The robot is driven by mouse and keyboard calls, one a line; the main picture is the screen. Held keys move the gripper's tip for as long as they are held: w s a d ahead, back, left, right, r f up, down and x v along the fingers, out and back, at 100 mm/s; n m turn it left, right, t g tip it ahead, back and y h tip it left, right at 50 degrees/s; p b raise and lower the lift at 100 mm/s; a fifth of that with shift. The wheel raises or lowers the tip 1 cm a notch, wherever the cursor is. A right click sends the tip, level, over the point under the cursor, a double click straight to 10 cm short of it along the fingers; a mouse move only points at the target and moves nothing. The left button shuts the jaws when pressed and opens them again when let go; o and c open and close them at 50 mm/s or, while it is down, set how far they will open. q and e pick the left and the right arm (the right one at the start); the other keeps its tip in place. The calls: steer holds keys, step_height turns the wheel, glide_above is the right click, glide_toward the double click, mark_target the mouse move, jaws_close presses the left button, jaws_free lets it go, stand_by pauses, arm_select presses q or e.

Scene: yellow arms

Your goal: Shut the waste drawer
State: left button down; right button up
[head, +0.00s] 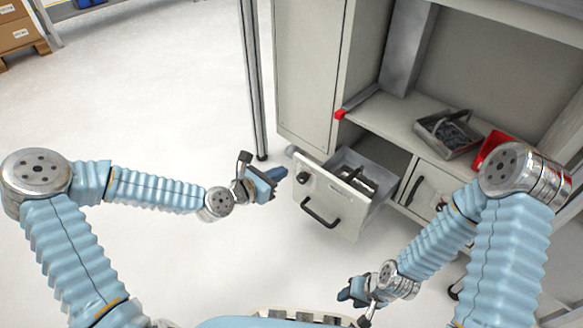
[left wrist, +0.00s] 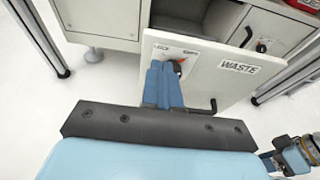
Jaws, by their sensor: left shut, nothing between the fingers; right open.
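The waste drawer (head: 335,200) stands pulled out of the grey cabinet, with its inside and some dark items in it showing. Its light front panel has a black bar handle (head: 318,214) and a dark round knob (head: 304,177). In the left wrist view the front (left wrist: 215,80) bears the word WASTE. My left gripper (head: 272,178) is shut and empty, just left of the drawer front. In its wrist view the blue fingers (left wrist: 162,84) overlap the front near the lock label; I cannot tell whether they touch. My right gripper (head: 350,293) is open and empty, low in front of the drawer.
The cabinet door (head: 311,70) stands behind the drawer. A metal tray (head: 446,134) and a red bin (head: 492,147) sit on the cabinet shelf. Another closed front (head: 428,188) is right of the drawer. A grey post (head: 253,80) stands at left.

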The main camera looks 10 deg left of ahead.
mark_target(300, 160)
arm_select(q)
steer(key=shift+r+b+x, duration=0.1)
steer(key=shift+r+x, duration=0.1)
steer(key=shift+x, duration=0.7)
steer(key=shift+r+b+x, duration=0.1)
steer(key=shift+r+x, duration=0.1)
steer(key=shift+x, duration=0.65)
steer(key=shift+r+b+x, duration=0.1)
steer(key=shift+r+x, duration=0.1)
steer(key=shift+x, duration=0.7)
arm_select(e)
steer(key=shift+f, duration=0.5)
arm_select(q)
steer(key=shift+w+d, duration=0.15)
steer(key=shift+w, duration=0.05)
